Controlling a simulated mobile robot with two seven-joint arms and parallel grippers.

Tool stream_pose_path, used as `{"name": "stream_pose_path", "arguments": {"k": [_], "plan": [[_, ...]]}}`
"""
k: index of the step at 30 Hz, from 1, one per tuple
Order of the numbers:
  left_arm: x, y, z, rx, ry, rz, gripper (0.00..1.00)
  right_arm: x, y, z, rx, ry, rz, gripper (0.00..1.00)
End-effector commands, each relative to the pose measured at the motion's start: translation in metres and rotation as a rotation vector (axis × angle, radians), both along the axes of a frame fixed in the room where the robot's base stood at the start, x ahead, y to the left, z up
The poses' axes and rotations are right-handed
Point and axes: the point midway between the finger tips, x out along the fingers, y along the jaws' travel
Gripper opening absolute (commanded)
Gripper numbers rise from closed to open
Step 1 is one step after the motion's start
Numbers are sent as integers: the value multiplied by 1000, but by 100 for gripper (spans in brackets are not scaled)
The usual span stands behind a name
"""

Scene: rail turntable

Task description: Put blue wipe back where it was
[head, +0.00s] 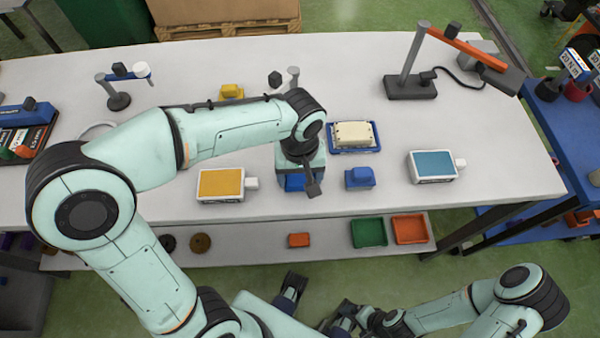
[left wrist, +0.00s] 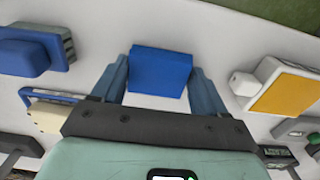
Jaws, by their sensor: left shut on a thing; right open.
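A plain blue block, which I take for the blue wipe (head: 294,182), is held in my left gripper (head: 298,184) at the front middle of the table. The left wrist view shows the blue wipe (left wrist: 160,72) between the two fingers (left wrist: 160,85). I cannot tell whether its underside touches the table. A second blue object (head: 360,178) stands just to its right, apart from it; it also shows at the left of the left wrist view (left wrist: 25,55). My right gripper (head: 345,318) is open, low in front of the table, partly hidden by its arm.
A yellow-topped white box (head: 220,184) stands left of my left gripper, a blue-topped one (head: 432,166) to the right. A blue tray (head: 354,150) with a cream block lies behind. A lamp (head: 410,85) stands at the back right. Bare table (head: 490,130) lies at the right.

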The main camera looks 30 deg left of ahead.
Motion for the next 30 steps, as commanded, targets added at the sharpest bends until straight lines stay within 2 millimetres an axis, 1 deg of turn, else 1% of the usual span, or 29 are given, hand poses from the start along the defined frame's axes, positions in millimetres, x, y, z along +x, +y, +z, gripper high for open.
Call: {"name": "stream_pose_path", "arguments": {"k": [4, 8, 9, 10, 11, 19, 22, 26, 30], "plan": [[0, 0, 0, 0, 0, 0, 49, 0, 0, 0, 0, 0, 0, 87], [0, 0, -4, 0, 0, 0, 49, 1, 0, -3, -1, -4, -1, 87], [0, 0, -3, 0, 0, 0, 86, 1, 0, -2, -1, -4, -1, 87], [0, 0, -3, 0, 0, 0, 96, 1, 0, -2, -1, -4, -1, 87], [0, 0, -3, 0, 0, 0, 99, 1, 0, -2, -1, -4, -1, 87], [0, 0, -2, 0, 0, 0, 99, 1, 0, -1, 0, -3, -1, 87], [0, 0, 4, 0, -1, 0, 99, 0, 0, 2, 0, 1, 0, 87], [1, 0, 24, -1, -4, 0, 99, 1, 0, 5, 1, -2, 0, 87], [1, 0, 55, -1, -6, -1, 99, 3, 0, 11, 0, -3, 0, 87]]}}
